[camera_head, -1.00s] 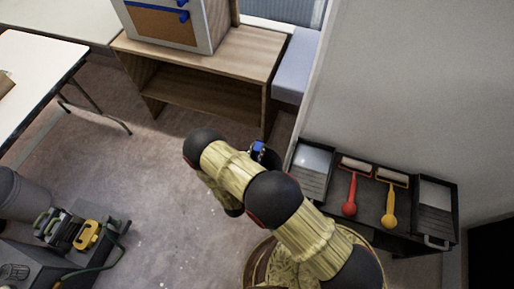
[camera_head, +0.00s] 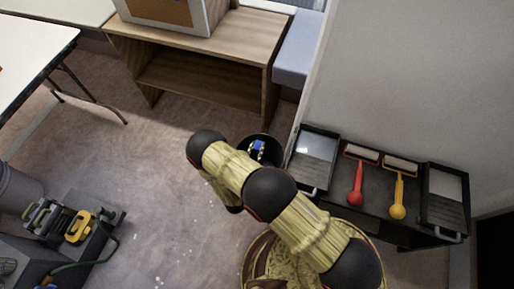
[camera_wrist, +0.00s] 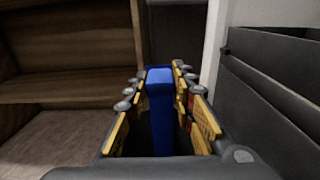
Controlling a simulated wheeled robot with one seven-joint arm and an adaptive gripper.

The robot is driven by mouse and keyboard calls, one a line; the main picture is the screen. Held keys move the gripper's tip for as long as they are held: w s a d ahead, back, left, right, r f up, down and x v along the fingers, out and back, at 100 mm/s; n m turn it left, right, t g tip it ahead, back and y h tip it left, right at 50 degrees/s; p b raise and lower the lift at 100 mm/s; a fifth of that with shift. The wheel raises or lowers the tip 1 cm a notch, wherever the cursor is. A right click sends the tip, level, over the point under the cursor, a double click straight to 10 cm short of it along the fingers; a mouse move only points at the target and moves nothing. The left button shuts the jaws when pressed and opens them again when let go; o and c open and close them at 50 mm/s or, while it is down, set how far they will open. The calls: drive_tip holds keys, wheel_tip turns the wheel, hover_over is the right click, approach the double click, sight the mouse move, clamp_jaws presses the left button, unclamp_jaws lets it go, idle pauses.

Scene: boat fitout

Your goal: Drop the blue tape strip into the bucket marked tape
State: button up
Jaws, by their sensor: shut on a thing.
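The blue tape strip (camera_wrist: 160,110) stands upright between the yellow-padded fingers of my gripper (camera_wrist: 160,88) in the wrist view. The gripper is shut on it. In the head view the blue strip (camera_head: 258,146) shows small at the end of my arm, over a dark round shape (camera_head: 273,151); I cannot tell whether that shape is a bucket or part of my wrist. No tape mark can be read in either view. A grey bin (camera_head: 14,188) is partly in view at the left edge, its face too cut off to identify.
A wooden shelf bench (camera_head: 200,92) stands ahead, with a framed panel on top. A dark cart (camera_head: 375,215) with paint trays, a red roller and a yellow roller is close on the right by the wall. Tools lie at lower left. Open floor (camera_head: 150,190) lies left of my arm.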

drive_tip(key=o, duration=1.1)
drive_tip(key=shift+c, duration=0.2)
drive_tip(key=o, duration=0.4)
drive_tip(key=o, duration=0.3)
drive_tip(key=shift+o, duration=0.2)
drive_tip(key=v, duration=0.7)
drive_tip(key=shift+s, duration=0.2)
drive_tip(key=shift+a+r, duration=0.1)
